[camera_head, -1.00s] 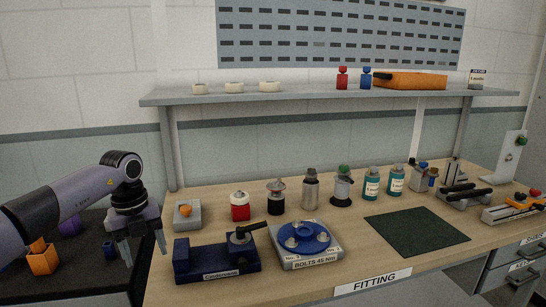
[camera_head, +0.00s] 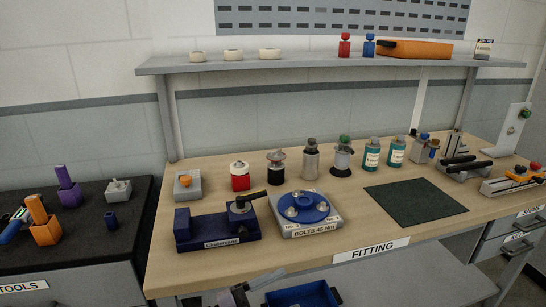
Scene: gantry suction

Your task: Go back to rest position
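A grey gripper (camera_head: 238,296), which appears to be my left one, shows only in part at the bottom edge, in front of the workbench (camera_head: 200,285). Its fingers are mostly cut off, so I cannot tell whether it is open or shut. It is apart from the things on the bench top. My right gripper is not in view.
A blue bin (camera_head: 303,297) sits low under the bench front. The bench holds a dark blue fixture (camera_head: 217,232), a bolt plate (camera_head: 306,213) and a green mat (camera_head: 414,202). The black tool top (camera_head: 85,245) at left bears orange and purple holders.

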